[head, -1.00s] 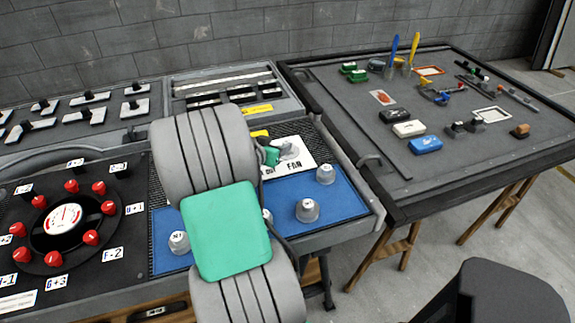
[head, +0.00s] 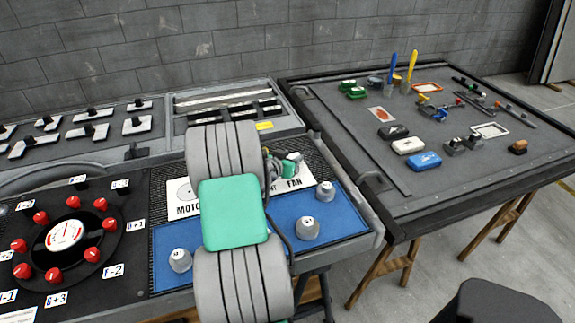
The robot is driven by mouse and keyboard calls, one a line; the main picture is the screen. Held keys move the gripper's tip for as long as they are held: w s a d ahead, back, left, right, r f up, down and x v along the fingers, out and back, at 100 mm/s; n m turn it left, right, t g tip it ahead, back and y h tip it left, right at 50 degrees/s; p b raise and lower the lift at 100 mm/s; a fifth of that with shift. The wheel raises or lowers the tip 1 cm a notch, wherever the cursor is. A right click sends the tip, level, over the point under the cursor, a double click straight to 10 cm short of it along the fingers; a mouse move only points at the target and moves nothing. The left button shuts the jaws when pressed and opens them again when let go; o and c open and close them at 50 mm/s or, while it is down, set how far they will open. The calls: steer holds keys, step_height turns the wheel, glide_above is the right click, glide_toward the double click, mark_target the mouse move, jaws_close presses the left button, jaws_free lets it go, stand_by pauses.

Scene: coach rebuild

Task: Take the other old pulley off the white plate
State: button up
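The white plate (head: 181,197) lies at the back of the blue mat, with "MOTO" at its left end and "FAN" at its right. The middle of the plate is hidden behind my arm. A printed round outline at its left end shows bare. My gripper (head: 289,170), small and partly hidden by my arm, is over the FAN end. Its fingertips are too small and covered to tell whether they hold anything. I cannot make out an old pulley there clearly. Grey knob-like pieces stand on the blue mat: one at left (head: 180,260), two at right (head: 307,228) (head: 325,191).
A black panel with red knobs around a gauge (head: 66,236) is at left. A grey tray (head: 238,105) stands behind the plate. The dark side table (head: 340,150) at right holds small parts, erasers and tools. The mat's right front is clear.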

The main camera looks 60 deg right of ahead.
steer(key=shift+f, duration=0.1)
jaws_close()
stand_by(0.4)
